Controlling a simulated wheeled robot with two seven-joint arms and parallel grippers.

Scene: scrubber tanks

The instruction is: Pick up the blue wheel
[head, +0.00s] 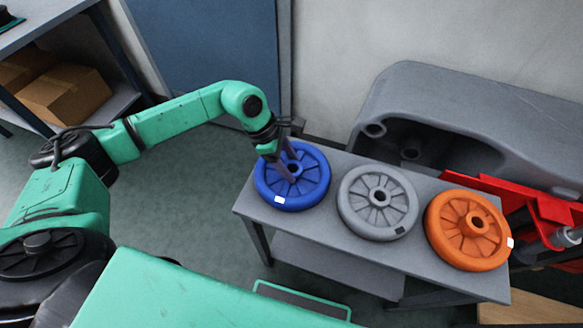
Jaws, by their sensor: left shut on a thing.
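The blue wheel (309,189) lies flat at the left end of a grey table (335,229), with a small white tag on its front rim. My left gripper (290,170) reaches down onto it from above and is shut on it near the hub, hiding part of its far left side. I cannot tell whether the wheel is clear of the table top. My right gripper is not in view.
A grey wheel (377,201) and an orange wheel (467,230) lie to the right on the same table. A large grey tank (470,115) and red metal parts (545,210) stand behind. Shelves with cardboard boxes (65,95) stand at the upper left.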

